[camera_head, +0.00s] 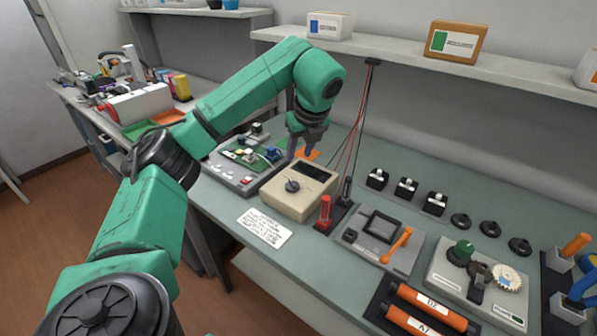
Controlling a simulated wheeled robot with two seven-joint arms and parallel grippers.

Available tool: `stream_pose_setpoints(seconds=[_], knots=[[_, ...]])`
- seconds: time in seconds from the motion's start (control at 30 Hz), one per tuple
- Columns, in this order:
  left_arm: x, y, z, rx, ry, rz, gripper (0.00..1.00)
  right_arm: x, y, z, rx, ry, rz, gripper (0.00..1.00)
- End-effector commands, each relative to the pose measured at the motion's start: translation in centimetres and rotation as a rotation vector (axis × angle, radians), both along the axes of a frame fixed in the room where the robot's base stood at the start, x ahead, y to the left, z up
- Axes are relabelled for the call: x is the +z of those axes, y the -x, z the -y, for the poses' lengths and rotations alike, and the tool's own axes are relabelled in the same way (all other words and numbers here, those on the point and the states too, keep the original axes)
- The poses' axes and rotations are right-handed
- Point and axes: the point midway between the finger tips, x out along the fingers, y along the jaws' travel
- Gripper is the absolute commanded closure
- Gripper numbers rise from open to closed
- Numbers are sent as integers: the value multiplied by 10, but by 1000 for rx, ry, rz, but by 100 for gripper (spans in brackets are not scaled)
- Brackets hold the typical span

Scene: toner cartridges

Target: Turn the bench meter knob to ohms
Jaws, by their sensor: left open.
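The bench meter (297,204) is a beige box on the grey-green bench, with a dark display (314,171) toward its far side. Its dark round knob (292,185) sits on the top face, toward the near left. The knob's markings are too small to read. My left gripper (303,156) is open and empty, pointing down just above the far left part of the meter. It is apart from the knob. My right gripper does not show.
A grey device with a green board (243,155) stands left of the meter. A red probe (325,209) and dark probe stand at its right. A printed card (264,228) lies in front. A grey device with an orange lever (397,246) and orange cartridges (431,305) lie further right.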

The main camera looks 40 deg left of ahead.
Motion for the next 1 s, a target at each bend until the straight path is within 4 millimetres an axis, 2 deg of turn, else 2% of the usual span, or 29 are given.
stream_pose_setpoints(seconds=[0.1,0.2,0.3,0.4,0.53,0.8,0.83,0.9,0.93,1.0], knots=[[-27,-4,-11,1,-1,-6,57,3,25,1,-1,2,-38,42],[-52,-9,-20,0,-1,-6,57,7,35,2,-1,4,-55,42],[-77,-14,-28,0,0,-5,57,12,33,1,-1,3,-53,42],[-97,-18,-35,-2,0,-4,57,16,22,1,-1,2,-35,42],[-112,-22,-40,-3,1,-1,57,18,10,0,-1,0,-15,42],[-116,-22,-42,-4,1,0,57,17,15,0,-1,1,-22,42],[-116,-22,-42,-4,1,0,65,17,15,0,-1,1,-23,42],[-116,-23,-41,-4,1,0,92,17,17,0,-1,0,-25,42],[-116,-23,-41,-4,1,0,100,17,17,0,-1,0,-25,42],[-116,-23,-41,-4,1,0,100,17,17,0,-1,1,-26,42]])
